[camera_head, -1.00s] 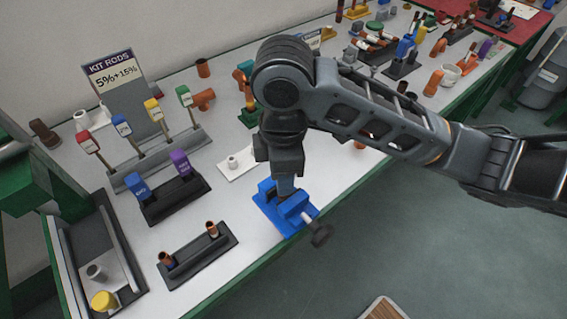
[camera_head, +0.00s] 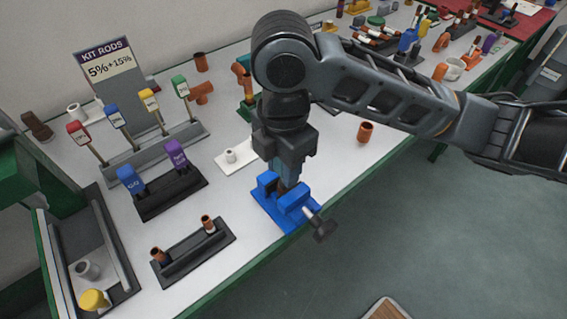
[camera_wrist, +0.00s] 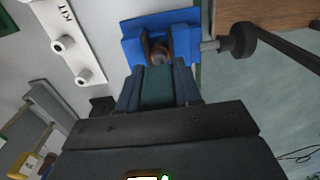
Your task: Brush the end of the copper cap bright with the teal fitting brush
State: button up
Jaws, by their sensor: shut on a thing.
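My gripper (camera_head: 287,168) points down over the blue vise (camera_head: 295,208) at the bench's front edge. It is shut on a teal block-like handle, the teal fitting brush (camera_wrist: 158,86), which shows between the fingers in the wrist view. The blue vise (camera_wrist: 130,52) lies just beyond the fingertips there. A round copper-coloured end, the copper cap (camera_wrist: 159,50), shows between its jaws. The brush's far end is hidden, so I cannot tell whether it touches the cap. In the head view the cap is mostly hidden by my gripper.
A black holder (camera_head: 197,255) with two copper pieces stands left of the vise. Behind it, a black stand holds blue and purple-handled tools (camera_head: 176,153). A white plate (camera_head: 238,163) with pegs lies close behind the vise. A loose copper piece (camera_head: 366,132) stands to the right.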

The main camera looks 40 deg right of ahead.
jog(key=shift+r, duration=0.1)
jog(key=shift+r+p, duration=1.85)
jog(key=shift+r, duration=0.4)
jog(key=shift+d, duration=0.1)
